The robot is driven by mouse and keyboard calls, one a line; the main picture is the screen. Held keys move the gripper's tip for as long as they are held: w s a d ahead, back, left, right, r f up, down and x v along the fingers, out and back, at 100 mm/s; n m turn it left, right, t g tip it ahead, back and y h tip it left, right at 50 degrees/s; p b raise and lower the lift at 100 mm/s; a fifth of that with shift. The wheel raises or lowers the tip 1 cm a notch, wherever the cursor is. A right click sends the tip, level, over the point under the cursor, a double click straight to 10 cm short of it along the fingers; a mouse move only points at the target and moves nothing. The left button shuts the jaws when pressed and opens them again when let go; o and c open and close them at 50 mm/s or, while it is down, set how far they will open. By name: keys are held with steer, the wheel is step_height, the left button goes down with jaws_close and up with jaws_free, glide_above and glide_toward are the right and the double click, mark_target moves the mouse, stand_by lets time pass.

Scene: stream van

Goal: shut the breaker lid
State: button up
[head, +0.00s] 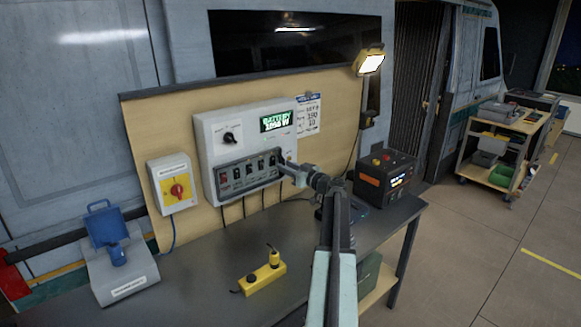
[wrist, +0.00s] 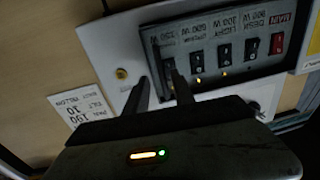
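The breaker panel (head: 250,172) is a dark grey framed row of switches low on the white wall box (head: 207,140). Its labelled switches, one red, show uncovered in the wrist view (wrist: 215,30). I cannot make out a separate lid in either view. My gripper (head: 285,168) is at the panel's right end. In the wrist view its two dark fingers (wrist: 158,78) stand apart, around or just in front of the end switch. Nothing shows held between them. Whether they touch the panel, I cannot tell.
A grey box with a raised blue flap (head: 103,226) and a yellow block (head: 262,278) stand on the bench. A black-orange unit (head: 384,178) stands right of my gripper. A cart (head: 500,150) stands farther right.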

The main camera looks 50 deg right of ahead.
steer(key=s, duration=0.7)
steer(key=shift+s+a, duration=0.35)
steer(key=shift+s, duration=0.05)
